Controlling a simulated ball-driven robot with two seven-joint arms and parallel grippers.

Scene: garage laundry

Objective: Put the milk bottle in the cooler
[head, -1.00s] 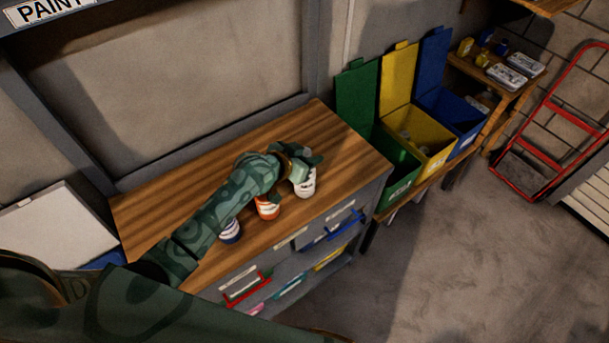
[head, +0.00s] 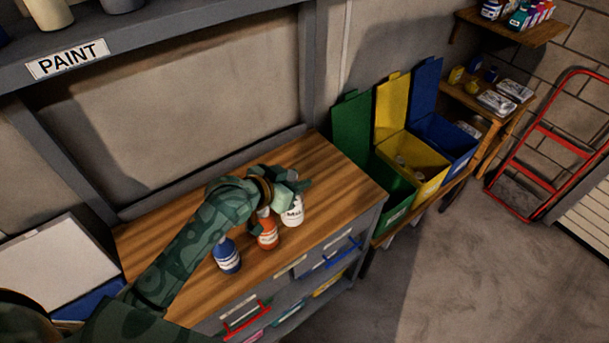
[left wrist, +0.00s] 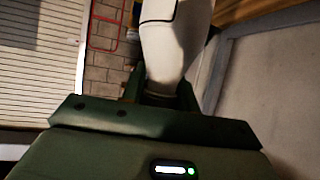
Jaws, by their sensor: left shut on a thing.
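The white milk bottle (head: 292,214), with dark lettering, is near the right part of the wooden bench top (head: 335,185). My left gripper (head: 288,183) is shut on its upper part; I cannot tell whether its base touches the wood. In the left wrist view the white bottle (left wrist: 172,45) sits between the fingers of the left gripper (left wrist: 160,92). A box with a raised white lid (head: 45,262) and blue body (head: 90,300), which looks like the cooler, is at the left of the bench, its inside hidden. My right gripper is not in view.
An orange-red bottle (head: 267,232) and a blue bottle (head: 227,256) stand left of the milk bottle, close to my left arm. Green (head: 395,195), yellow (head: 428,185) and blue (head: 455,140) open bins stand right of the bench. A paint shelf (head: 150,60) hangs above.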

